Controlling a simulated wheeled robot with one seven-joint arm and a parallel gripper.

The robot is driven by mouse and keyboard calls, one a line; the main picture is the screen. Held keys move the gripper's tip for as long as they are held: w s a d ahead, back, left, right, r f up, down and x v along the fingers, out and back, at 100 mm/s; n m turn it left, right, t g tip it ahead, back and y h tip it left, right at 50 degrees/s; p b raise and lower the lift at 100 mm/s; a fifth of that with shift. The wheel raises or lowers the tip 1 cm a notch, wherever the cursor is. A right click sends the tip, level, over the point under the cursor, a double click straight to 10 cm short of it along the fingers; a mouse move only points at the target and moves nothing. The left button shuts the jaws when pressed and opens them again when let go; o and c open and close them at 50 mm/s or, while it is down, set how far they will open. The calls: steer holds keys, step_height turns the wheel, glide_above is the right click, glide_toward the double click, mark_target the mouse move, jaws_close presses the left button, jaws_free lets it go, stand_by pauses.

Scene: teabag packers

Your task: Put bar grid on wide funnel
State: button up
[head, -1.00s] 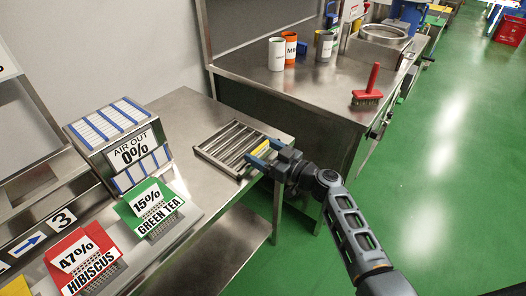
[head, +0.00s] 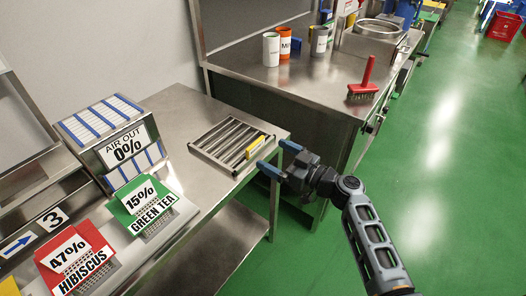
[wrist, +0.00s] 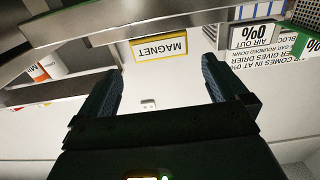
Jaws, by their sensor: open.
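The bar grid (head: 205,146) is a square steel frame of parallel bars with a yellow-edged label on its right side. It lies flat on the left steel bench. In the wrist view its label (wrist: 160,47) reads MAGNET, upside down, ahead of the fingers. My gripper (head: 279,158) is open and empty, with blue fingertips just right of the grid and apart from it. In the wrist view the fingers (wrist: 160,75) stand either side of the label's line. A round steel rim (head: 381,27) on the back bench may be the wide funnel; I cannot tell for sure.
A red brush (head: 367,76) and several cans, one orange (head: 285,45), stand on the back bench (head: 310,82). The AIR OUT box (head: 118,145) and the green tea sign (head: 147,207) stand left of the grid.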

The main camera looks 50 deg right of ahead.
steer(key=shift+s+d+b, duration=0.1)
steer(key=shift+s+b, duration=0.4)
steer(key=shift+s, duration=2.3)
